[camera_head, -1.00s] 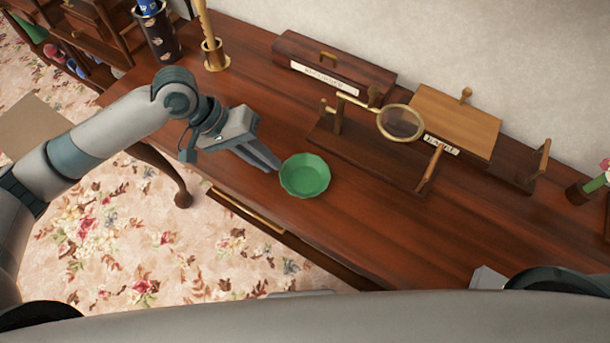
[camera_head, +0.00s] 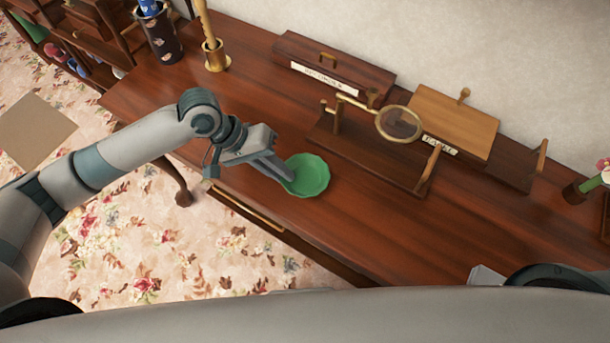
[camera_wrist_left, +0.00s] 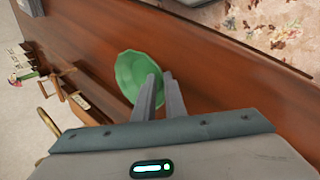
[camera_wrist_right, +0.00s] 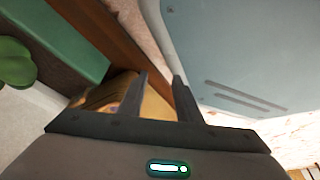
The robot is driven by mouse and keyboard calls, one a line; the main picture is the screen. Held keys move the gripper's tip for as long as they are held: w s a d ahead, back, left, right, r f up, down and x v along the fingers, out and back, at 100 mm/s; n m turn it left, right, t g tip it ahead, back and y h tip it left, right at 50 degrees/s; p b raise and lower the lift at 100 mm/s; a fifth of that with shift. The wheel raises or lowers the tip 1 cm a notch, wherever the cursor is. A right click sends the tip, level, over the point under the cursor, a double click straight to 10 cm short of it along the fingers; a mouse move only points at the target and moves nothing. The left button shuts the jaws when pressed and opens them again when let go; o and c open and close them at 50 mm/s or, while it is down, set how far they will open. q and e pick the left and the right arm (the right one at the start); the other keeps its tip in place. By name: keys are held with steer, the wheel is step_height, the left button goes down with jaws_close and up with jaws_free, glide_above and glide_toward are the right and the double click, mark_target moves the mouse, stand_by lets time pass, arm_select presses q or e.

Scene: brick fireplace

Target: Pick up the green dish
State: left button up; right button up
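The green dish (camera_head: 313,176) is a shallow faceted bowl on the brown wooden desk, near its front edge. It also shows in the left wrist view (camera_wrist_left: 130,72). My left gripper (camera_head: 290,176) is at the dish's left rim, one finger over the inside and the other outside. In the left wrist view its fingers (camera_wrist_left: 160,75) are close together with the rim between them. The fingers hide part of the rim. The dish appears to rest on the desk. My right gripper (camera_wrist_right: 161,75) is open, its fingers apart with nothing held between them.
A magnifying glass (camera_head: 398,123) on a wooden stand is right of and behind the dish. Wooden boxes (camera_head: 330,68) line the wall. A dark patterned cup (camera_head: 160,38) and a brass holder (camera_head: 215,56) stand at the back left.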

arm_select(q)
jaws_close()
arm_select(e)
steer(key=shift+w, duration=0.1)
arm_select(q)
steer(key=shift+r, duration=0.15)
